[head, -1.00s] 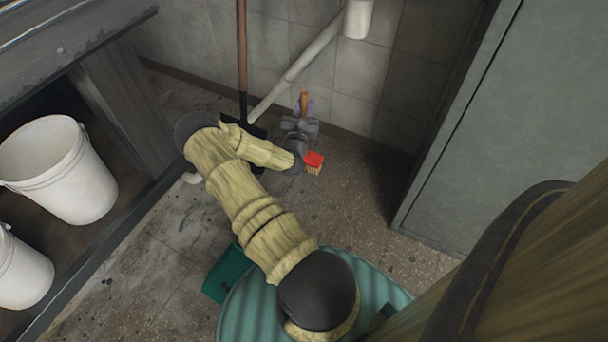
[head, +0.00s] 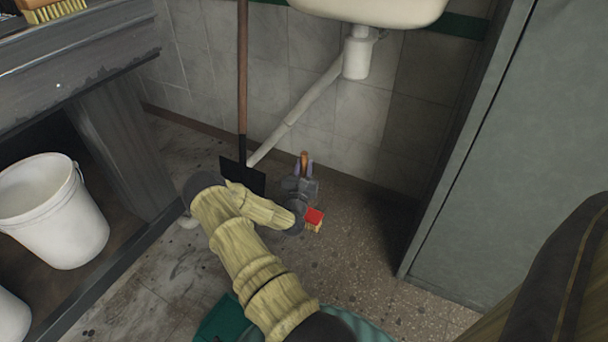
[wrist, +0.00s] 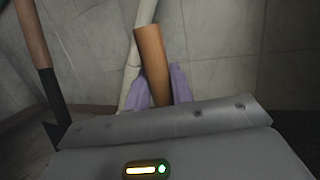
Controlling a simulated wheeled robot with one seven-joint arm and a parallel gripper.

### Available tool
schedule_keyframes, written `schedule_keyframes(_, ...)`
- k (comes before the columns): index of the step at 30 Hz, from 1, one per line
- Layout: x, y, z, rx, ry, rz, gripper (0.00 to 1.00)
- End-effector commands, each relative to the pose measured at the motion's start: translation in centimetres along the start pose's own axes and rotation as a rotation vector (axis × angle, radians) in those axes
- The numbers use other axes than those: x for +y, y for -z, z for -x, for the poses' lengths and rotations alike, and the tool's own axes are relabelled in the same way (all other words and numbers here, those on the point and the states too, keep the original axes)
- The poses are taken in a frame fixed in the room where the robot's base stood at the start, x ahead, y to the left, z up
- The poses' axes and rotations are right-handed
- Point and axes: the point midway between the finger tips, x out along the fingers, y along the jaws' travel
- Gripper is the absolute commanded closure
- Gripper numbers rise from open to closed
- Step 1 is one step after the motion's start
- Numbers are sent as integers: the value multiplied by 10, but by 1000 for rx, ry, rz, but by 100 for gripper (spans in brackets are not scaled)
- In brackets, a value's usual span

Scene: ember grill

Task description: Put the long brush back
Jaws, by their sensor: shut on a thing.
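The long brush has a wooden handle (head: 304,158) and what looks like its red head with pale bristles (head: 314,217). My gripper (head: 304,167) is shut on the handle, held out over the speckled floor near the tiled wall. In the wrist view the wooden handle (wrist: 153,65) stands up, slightly tilted, between the lavender fingers of my gripper (wrist: 158,88). The gripper body hides the lower part of the brush there. In the head view my wrist hides the stretch between handle and red head.
A long-handled shovel (head: 242,176) leans on the wall at left of my gripper. A sink (head: 375,10) with a drain pipe (head: 310,103) is above. A grey cabinet (head: 510,150) stands right. A counter (head: 80,65) at left bears another brush (head: 50,10); a white bucket (head: 50,215) is below.

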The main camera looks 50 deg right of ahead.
Motion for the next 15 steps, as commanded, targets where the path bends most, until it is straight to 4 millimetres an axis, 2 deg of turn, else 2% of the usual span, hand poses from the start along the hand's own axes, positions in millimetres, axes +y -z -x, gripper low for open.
schedule_keyframes(1,0,12,2,-2,1,0,100)
schedule_keyframes(4,0,21,4,-3,0,0,100)
schedule_keyframes(15,0,22,4,-2,0,0,100)
